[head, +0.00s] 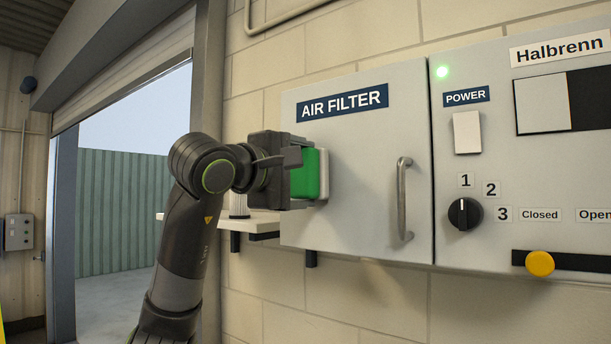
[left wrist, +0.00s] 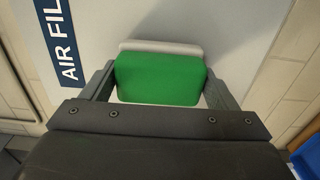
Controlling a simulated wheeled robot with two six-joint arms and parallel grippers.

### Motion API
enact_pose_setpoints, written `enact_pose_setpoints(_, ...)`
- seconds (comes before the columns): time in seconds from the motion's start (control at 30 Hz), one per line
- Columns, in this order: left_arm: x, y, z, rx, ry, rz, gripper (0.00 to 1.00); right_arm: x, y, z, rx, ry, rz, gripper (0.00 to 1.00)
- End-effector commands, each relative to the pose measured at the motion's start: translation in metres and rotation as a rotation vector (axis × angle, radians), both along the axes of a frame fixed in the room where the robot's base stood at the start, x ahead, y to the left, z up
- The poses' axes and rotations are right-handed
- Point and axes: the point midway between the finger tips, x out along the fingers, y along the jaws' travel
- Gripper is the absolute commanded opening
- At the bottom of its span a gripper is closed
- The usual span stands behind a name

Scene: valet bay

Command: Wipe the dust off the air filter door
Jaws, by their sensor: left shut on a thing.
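The air filter door (head: 361,150) is a light grey panel with a dark blue label reading AIR FILTER and a metal bar handle (head: 404,198) on its right side. No dust shows clearly on it at this size. My left gripper (head: 306,175) is shut on a green block with a pale pad (head: 323,174). The pad faces the left part of the door, below the label, and looks to be at or very near its surface; I cannot tell if it touches. In the left wrist view the green block (left wrist: 160,80) sits between the two fingers. My right gripper is not in view.
A small shelf (head: 262,222) is behind my left arm. An open doorway is at left.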

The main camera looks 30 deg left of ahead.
Motion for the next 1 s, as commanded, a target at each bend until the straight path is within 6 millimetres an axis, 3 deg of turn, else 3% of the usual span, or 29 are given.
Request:
enact_pose_setpoints(0.4, -0.041, 0.004, 0.000, 0.002, -0.002, 0.001, 0.63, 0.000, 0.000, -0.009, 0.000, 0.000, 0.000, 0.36)
enact_pose_setpoints(1.0, -0.056, 0.004, 0.001, 0.001, -0.004, 0.000, 0.63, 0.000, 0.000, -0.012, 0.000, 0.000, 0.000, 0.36)
